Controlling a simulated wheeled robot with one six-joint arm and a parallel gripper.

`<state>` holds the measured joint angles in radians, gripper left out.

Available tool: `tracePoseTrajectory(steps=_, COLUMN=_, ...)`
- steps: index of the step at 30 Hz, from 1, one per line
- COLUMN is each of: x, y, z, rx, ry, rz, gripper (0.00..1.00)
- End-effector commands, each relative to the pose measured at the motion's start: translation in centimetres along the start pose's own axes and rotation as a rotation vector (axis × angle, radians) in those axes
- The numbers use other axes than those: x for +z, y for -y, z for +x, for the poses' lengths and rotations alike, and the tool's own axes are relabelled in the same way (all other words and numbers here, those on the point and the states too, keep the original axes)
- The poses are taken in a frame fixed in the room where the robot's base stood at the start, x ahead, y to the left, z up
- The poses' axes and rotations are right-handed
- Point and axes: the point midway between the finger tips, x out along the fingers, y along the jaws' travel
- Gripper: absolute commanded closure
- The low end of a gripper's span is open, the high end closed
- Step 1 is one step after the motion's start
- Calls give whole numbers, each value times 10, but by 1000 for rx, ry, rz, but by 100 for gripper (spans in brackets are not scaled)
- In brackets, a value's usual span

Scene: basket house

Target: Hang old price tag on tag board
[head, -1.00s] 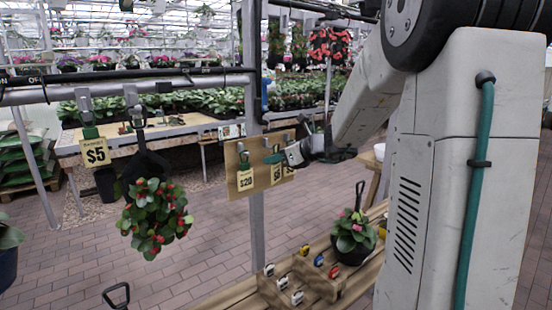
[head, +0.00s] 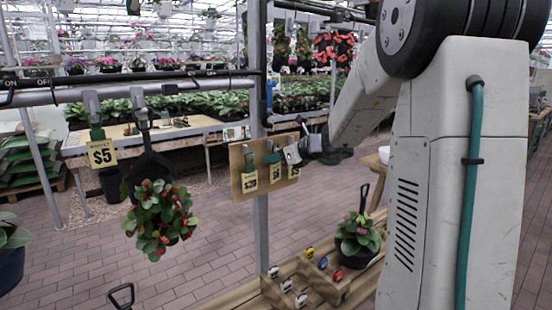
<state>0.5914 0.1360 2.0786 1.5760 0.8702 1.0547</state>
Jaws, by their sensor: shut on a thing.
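The wooden tag board (head: 237,165) is fixed near the metal post, at the middle of the head view. A $20 tag (head: 250,184) hangs at its left, a second tag (head: 275,173) hangs beside it, and a third tag (head: 294,171) is at the right end. My gripper (head: 293,153) is at the board's right part, just above the third tag, and appears shut on that tag. The fingertips are small and partly hidden, so I cannot tell whether this tag touches a hook. A $5 tag (head: 101,153) hangs from the rail at left.
A hanging plant with red flowers (head: 160,220) is on the rail at left. The metal post (head: 260,235) stands close to the board. Brick floor is open at left.

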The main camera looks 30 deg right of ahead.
Motion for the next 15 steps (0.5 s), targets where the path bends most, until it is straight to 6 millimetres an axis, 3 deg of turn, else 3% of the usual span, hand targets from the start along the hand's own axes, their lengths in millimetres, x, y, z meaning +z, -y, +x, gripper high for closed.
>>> tracePoseTrajectory(steps=15, x=7, y=1, z=10, rx=1, ry=6, rz=-3, gripper=85)
